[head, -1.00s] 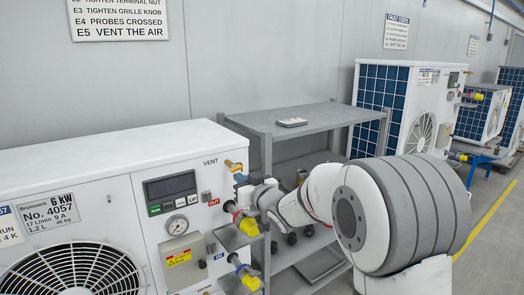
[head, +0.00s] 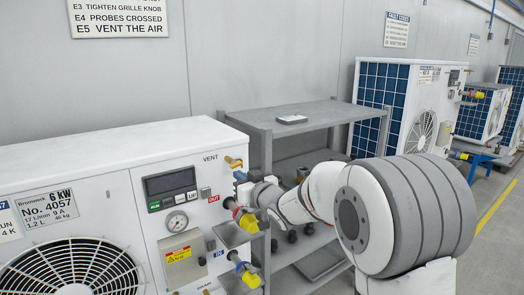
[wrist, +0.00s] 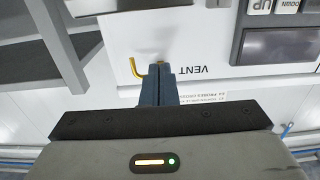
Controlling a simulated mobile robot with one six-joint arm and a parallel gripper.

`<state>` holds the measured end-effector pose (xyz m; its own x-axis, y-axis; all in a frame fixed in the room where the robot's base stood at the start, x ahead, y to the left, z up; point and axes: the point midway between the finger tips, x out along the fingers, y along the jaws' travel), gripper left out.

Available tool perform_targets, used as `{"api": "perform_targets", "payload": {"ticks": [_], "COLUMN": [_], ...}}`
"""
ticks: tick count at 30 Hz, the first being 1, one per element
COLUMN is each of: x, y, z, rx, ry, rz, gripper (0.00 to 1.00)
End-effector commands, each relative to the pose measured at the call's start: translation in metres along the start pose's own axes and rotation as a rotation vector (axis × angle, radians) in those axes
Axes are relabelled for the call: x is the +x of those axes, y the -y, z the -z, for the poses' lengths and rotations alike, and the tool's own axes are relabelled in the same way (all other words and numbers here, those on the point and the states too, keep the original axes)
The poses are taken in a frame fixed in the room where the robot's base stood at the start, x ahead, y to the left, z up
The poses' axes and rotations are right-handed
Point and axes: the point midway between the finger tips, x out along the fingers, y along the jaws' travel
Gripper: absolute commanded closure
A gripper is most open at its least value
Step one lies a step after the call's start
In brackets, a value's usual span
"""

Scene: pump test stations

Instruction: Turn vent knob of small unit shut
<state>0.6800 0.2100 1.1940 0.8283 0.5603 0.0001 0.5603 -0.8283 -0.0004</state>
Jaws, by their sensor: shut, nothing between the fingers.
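The brass vent knob (head: 232,162) sits under the word VENT, at the upper right of the front panel of the white 6 kW unit (head: 110,185). In the wrist view a bent brass end of the vent knob (wrist: 135,69) shows just left of my fingertips, and the fingers hide part of it. My gripper (head: 241,177) is just below and right of the knob in the head view. In the wrist view my gripper (wrist: 160,72) has its dark fingers together and empty. I cannot tell whether they touch the knob.
Red-yellow and blue-yellow hose fittings (head: 246,220) (head: 245,273) stick out below the knob, close to my arm. A grey shelf rack (head: 300,120) stands behind the arm. A display panel (head: 170,183) and gauge (head: 176,221) lie left of the knob. More units (head: 405,105) stand farther back.

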Motion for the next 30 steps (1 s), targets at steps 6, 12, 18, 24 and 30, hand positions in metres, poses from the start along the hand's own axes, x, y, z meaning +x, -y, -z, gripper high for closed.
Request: {"api": "perform_targets", "payload": {"ticks": [6,12,18,24,30], "x": [-0.005,-0.028,-0.051,-0.061,-0.06], "y": [0.0,-0.001,0.0,0.0,0.0], "z": [-0.003,-0.004,-0.003,-0.003,-0.003], "rx": [0.0,-0.002,-0.001,0.0,0.0], "ry": [-0.001,0.0,-0.001,0.0,0.0], "rz": [-0.001,-0.002,-0.001,-0.001,-0.001], "gripper": [1.0,1.0,1.0,1.0,1.0]}}
